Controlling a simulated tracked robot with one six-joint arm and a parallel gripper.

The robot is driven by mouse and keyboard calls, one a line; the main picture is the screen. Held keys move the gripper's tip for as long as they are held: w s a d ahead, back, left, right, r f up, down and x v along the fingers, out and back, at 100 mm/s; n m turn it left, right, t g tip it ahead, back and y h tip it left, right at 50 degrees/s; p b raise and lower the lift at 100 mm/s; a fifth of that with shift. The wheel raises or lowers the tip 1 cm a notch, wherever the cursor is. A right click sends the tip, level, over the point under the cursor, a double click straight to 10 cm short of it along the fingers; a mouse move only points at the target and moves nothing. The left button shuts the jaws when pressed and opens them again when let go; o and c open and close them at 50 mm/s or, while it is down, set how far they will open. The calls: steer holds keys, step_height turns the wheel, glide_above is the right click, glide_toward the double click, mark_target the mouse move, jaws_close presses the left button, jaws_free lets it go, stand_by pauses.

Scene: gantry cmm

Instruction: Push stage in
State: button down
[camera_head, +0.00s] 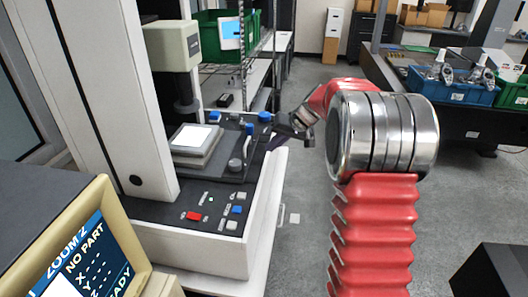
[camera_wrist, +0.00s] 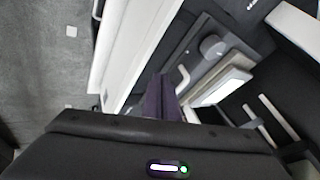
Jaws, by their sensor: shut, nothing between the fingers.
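The stage (camera_head: 181,154) is a grey plate with a lit white window, on the dark bed of the measuring machine (camera_head: 140,200). In the wrist view the stage (camera_wrist: 200,98) shows tilted, with its bright window, right of my fingers. My gripper (camera_head: 270,143) is at the machine's right edge in the head view, right of the stage and apart from it. Its purple fingers (camera_wrist: 163,92) are together in the wrist view, with nothing seen between them. Whether the fingertips touch the bed or its fittings I cannot tell.
Blue knobs (camera_head: 264,117) sit along the back. The front panel has a red button (camera_head: 194,216). A monitor (camera_head: 85,265) reads "NO PART". Grey floor (camera_head: 300,240) lies open to the right.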

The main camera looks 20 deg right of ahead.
steer(key=v, duration=0.4)
stand_by(0.6)
steer(key=s+a+f+m+g+h, duration=0.1)
steer(key=s+a+f+m+g, duration=0.1)
steer(key=s+f, duration=0.5)
steer(key=s+a+r+n+h, duration=0.1)
steer(key=s+a+r, duration=0.2)
steer(key=s, duration=0.6)
steer(key=s+a+r+n+h, duration=0.1)
steer(key=s+a+r+n, duration=0.1)
steer(key=s+a, duration=0.5)
steer(key=s+a+r+n+t, duration=0.1)
steer(key=s+a+r, duration=0.3)
steer(key=s, duration=0.9)
steer(key=shift+s+a+r+n+h, duration=0.25)
steer(key=shift+a+n+h, duration=0.15)
steer(key=shift+a, duration=0.55)
